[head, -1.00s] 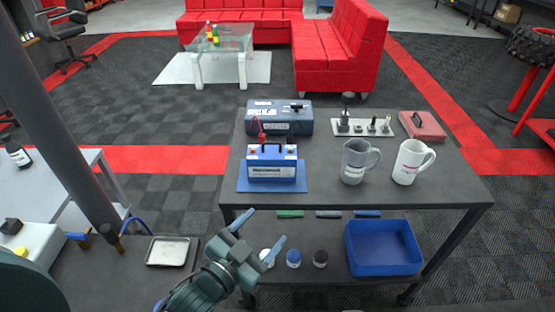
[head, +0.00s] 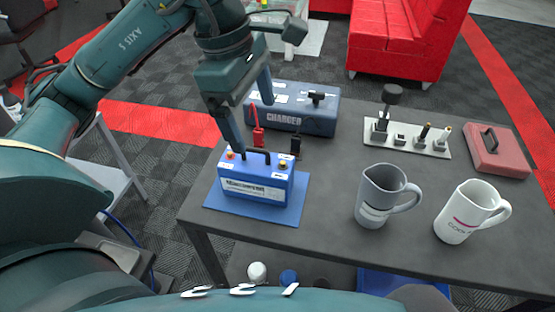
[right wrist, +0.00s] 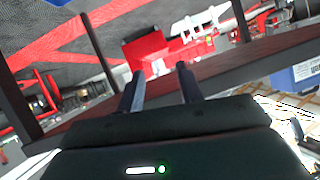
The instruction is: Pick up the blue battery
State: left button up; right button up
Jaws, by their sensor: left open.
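The blue battery (head: 252,188) stands upright on a blue mat (head: 235,207) on the dark table. It has a white label, a black handle on top and red and yellow terminal caps. My left gripper (head: 250,118) is open and empty, pointing down just above and behind the battery. One finger overlaps the battery's top left in the head view; I cannot tell if it touches. My right gripper (right wrist: 161,88) shows in the right wrist view with its fingers apart and nothing between them.
A blue charger (head: 300,110) with red and black clamps stands behind the battery. A grey mug (head: 382,195) and a white mug (head: 468,212) stand to the right. A tool holder (head: 408,138) and a red case (head: 497,152) are at the back right.

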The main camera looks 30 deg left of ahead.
aim_at(254, 152)
pick_arm(q)
jog(key=shift+t+y, duration=0.3)
jog(key=shift+y, duration=0.1)
jog(key=f, duration=0.2)
jog(key=w+f+b, duration=0.1)
jog(key=f, duration=0.2)
jog(key=a+f, duration=0.1)
jog(key=f, duration=0.1)
jog(key=shift+w+f, duration=0.15)
jog(key=shift+w, duration=0.1)
notch_tip(254, 152, down, 4)
jog(key=shift+a+f+b, duration=0.1)
jog(key=shift+f+b, duration=0.1)
jog(key=shift+b, duration=0.1)
jog(key=shift+w+f, duration=0.1)
jog(key=shift+f, duration=0.3)
jog(key=shift+r, duration=0.1)
grip_shut()
